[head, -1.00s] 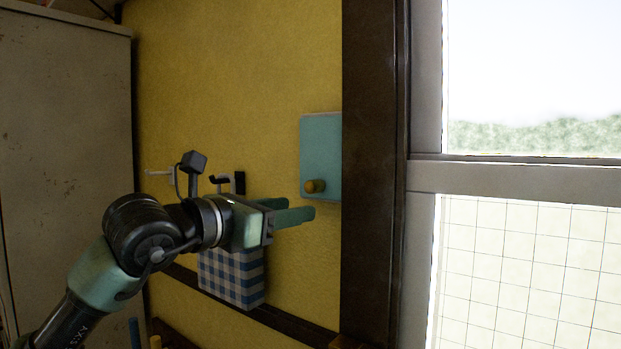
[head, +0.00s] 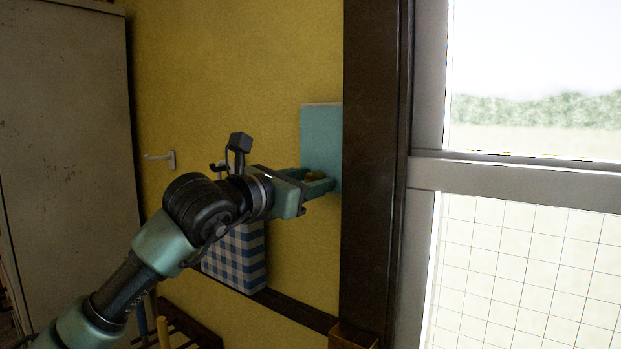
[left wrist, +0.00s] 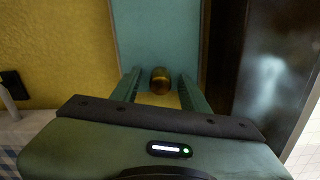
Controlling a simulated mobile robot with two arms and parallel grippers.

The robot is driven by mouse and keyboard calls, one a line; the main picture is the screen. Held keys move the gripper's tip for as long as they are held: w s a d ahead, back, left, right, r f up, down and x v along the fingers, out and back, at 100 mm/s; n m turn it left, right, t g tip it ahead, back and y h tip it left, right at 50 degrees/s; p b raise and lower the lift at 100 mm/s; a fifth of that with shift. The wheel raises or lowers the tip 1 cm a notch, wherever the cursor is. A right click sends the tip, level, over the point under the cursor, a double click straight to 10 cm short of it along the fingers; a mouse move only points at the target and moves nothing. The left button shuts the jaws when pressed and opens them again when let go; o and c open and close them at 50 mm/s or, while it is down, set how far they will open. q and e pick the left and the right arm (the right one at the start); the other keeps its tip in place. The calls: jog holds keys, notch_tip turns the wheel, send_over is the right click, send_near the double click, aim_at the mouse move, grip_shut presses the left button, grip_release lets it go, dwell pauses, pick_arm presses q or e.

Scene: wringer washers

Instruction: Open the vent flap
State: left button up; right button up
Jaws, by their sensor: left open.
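The vent flap (head: 321,132) is a pale teal panel on the yellow wall, beside the dark wooden post. It also shows in the left wrist view (left wrist: 157,38). Its round brass knob (left wrist: 160,80) sits between the two fingers of my left gripper (left wrist: 159,88). In the head view my left gripper (head: 316,182) reaches the flap's lower part, and its fingers partly hide the knob (head: 315,175). The fingers are open, with a gap on each side of the knob. The flap looks flat to the wall. My right gripper is not in view.
A dark post (head: 372,200) stands right of the flap, with a window (head: 530,172) beyond it. A blue checked cloth (head: 236,262) hangs below my left wrist. A white hook (head: 160,157) is on the wall. A grey cabinet (head: 65,150) stands at the left.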

pick_arm(q)
grip_shut()
dwell(1.3)
